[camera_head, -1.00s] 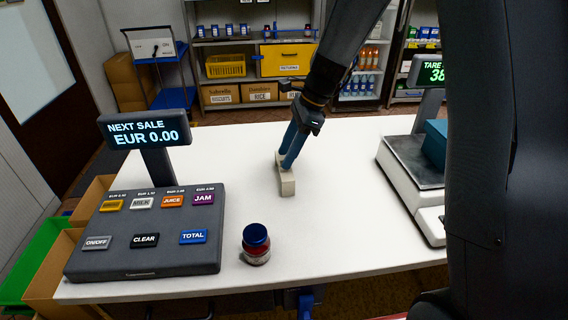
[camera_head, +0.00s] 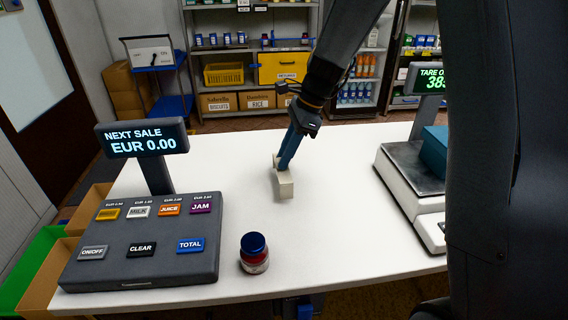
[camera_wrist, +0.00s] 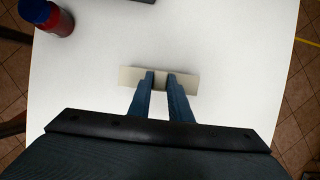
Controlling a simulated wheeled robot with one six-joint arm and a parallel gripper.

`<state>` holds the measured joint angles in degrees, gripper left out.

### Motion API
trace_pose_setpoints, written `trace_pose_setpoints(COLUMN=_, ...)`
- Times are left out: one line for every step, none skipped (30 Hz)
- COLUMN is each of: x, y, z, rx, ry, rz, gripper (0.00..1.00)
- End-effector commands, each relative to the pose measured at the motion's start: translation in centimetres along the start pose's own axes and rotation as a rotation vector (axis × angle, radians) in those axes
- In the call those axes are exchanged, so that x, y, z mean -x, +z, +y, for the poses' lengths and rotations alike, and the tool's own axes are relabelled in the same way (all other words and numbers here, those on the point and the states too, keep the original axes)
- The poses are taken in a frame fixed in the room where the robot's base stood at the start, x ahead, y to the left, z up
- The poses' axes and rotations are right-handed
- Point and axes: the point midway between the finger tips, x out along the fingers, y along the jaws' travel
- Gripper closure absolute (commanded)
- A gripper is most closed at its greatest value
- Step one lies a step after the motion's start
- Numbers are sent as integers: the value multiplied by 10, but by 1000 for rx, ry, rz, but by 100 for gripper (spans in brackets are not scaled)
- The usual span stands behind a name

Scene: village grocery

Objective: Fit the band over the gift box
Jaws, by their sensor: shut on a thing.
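The band (camera_head: 285,188) is a cream-coloured piece over the middle of the white counter. In the wrist view the band (camera_wrist: 131,76) is a pale strip lying crosswise. My gripper (camera_head: 280,166) has its blue fingers closed on the middle of the band; the fingers (camera_wrist: 161,76) also show in the wrist view. Whether the band touches the counter is hard to tell. The gift box appears to be the teal box (camera_head: 434,151) on the scale (camera_head: 409,162) at the right, apart from the band. My arm hides its right part.
A cash register (camera_head: 145,238) stands at the left. A red jar with a blue lid (camera_head: 254,253) stands near the counter's front edge; it also shows in the wrist view (camera_wrist: 60,22). The counter (camera_head: 335,230) is bare between jar and scale.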

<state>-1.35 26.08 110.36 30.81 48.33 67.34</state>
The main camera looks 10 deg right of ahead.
Motion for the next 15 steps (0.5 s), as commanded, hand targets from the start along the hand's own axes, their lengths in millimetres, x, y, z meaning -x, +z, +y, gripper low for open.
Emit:
trace_pose_setpoints(x=9, y=4, z=-1, rx=4, ry=-5, rz=1, gripper=100)
trace_pose_setpoints(x=15, y=6, z=-2, rx=3, ry=-6, rz=0, gripper=100)
trace_pose_setpoints(x=22, y=9, z=-2, rx=3, ry=-6, rz=0, gripper=100)
trace_pose_setpoints(x=28, y=12, z=-2, rx=4, ry=-5, rz=0, gripper=100)
trace_pose_setpoints(x=33, y=14, z=-1, rx=3, ry=-6, rz=1, gripper=100)
trace_pose_setpoints(x=40, y=16, z=-1, rx=3, ry=-4, rz=0, gripper=100)
trace_pose_setpoints(x=45, y=19, z=-2, rx=3, ry=-5, rz=0, gripper=100)
trace_pose_setpoints(x=50, y=21, z=-1, rx=3, ry=-5, rz=0, gripper=100)
trace_pose_setpoints(x=56, y=23, z=-1, rx=2, ry=-5, rz=0, gripper=100)
trace_pose_setpoints(x=59, y=24, z=-1, rx=2, ry=-4, rz=0, gripper=100)
trace_pose_setpoints(x=63, y=26, z=-1, rx=2, ry=-3, rz=0, gripper=100)
trace_pose_setpoints(x=68, y=28, z=-1, rx=3, ry=-3, rz=0, gripper=100)
trace_pose_setpoints(x=72, y=30, z=0, rx=2, ry=-3, rz=0, gripper=100)
trace_pose_setpoints(x=76, y=31, z=0, rx=2, ry=-2, rz=0, gripper=100)
trace_pose_setpoints(x=82, y=34, z=0, rx=1, ry=-1, rz=0, gripper=100)
